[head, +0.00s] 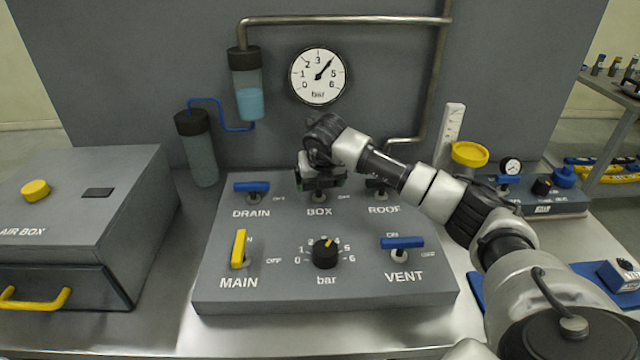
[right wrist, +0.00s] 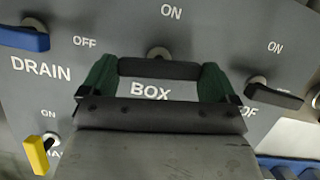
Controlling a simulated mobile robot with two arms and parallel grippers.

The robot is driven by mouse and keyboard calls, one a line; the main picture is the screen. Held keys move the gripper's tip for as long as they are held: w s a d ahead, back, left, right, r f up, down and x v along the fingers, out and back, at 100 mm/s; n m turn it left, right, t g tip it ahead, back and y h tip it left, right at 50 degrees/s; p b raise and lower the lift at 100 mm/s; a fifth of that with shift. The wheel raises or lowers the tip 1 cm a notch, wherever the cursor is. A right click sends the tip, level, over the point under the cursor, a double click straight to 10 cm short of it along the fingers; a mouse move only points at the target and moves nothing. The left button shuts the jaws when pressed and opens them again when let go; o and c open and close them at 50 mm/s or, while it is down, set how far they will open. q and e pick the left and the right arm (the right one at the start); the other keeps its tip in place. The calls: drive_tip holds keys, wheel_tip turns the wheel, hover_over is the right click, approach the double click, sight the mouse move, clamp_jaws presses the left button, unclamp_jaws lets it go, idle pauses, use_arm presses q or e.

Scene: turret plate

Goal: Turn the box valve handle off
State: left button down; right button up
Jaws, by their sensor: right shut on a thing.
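The BOX valve handle (right wrist: 158,68) is a black bar on the grey control panel (head: 220,285), in the top row between DRAIN and ROOF. In the right wrist view it lies crosswise, with the ON label above it. My right gripper (head: 320,184) is over it, its green-padded fingers (right wrist: 158,80) at the two ends of the bar, shut on it. In the head view the gripper hides most of this handle. My left gripper is not in view.
Blue DRAIN (head: 252,187) and VENT (head: 402,242) handles lie crosswise. The yellow MAIN handle (head: 238,248) stands toward ON. The black ROOF handle (right wrist: 275,97) is close on the right. A bar knob (head: 325,253) is below. The air box (head: 80,210) stands left.

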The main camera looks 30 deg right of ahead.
drive_tip(key=shift+r+m+h, duration=0.1)
drive_tip(key=shift+m+h, duration=0.2)
drive_tip(key=shift+m, duration=0.6)
drive_tip(key=shift+b, duration=0.3)
drive_tip(key=o, duration=0.6)
drive_tip(key=b+v, duration=0.1)
drive_tip(key=v, duration=0.9)
drive_tip(key=shift+w+a+r+b, duration=0.1)
drive_tip(key=shift+r+b, duration=0.3)
drive_tip(key=shift+r, duration=0.05)
